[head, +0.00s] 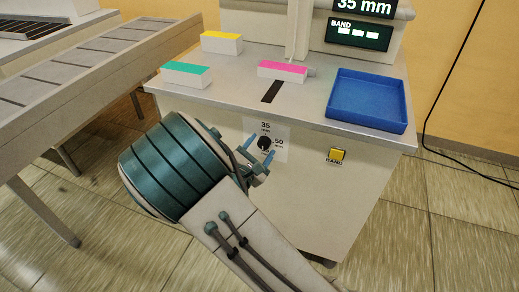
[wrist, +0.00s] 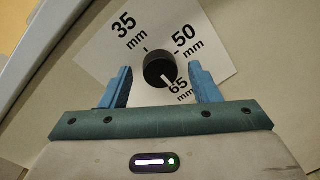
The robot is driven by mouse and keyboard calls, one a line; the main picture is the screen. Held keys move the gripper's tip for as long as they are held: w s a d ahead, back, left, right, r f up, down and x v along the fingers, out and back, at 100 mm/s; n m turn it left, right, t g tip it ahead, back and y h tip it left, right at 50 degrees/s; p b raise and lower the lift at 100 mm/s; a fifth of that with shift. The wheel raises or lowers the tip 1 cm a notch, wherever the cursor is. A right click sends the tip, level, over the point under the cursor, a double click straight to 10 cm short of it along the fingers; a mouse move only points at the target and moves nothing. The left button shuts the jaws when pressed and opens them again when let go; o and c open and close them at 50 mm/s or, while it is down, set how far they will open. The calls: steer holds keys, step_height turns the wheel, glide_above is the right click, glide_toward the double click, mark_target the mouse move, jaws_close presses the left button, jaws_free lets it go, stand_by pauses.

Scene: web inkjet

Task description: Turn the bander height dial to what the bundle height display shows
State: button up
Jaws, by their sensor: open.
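The bundle height display (head: 364,6) reads 35 mm at the top right of the head view. The black round dial (head: 264,143) sits on a white plate on the cabinet front. In the wrist view the dial (wrist: 158,69) has 35, 50 and 65 mm labels around it, and a pale mark on its lower edge seems to point toward 65. My gripper (head: 258,149) is at the dial, with its blue fingers apart. In the wrist view the open fingers of my gripper (wrist: 160,88) stand left and right of the dial, with gaps to it.
A yellow BAND button (head: 337,155) is right of the dial. On the cabinet top are a blue tray (head: 336,98) and bundles with pink (head: 283,68), teal (head: 186,73) and yellow (head: 221,42) tops. A BAND screen (head: 358,36) shows light bars. A conveyor (head: 80,65) stands left.

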steer(key=c, duration=1)
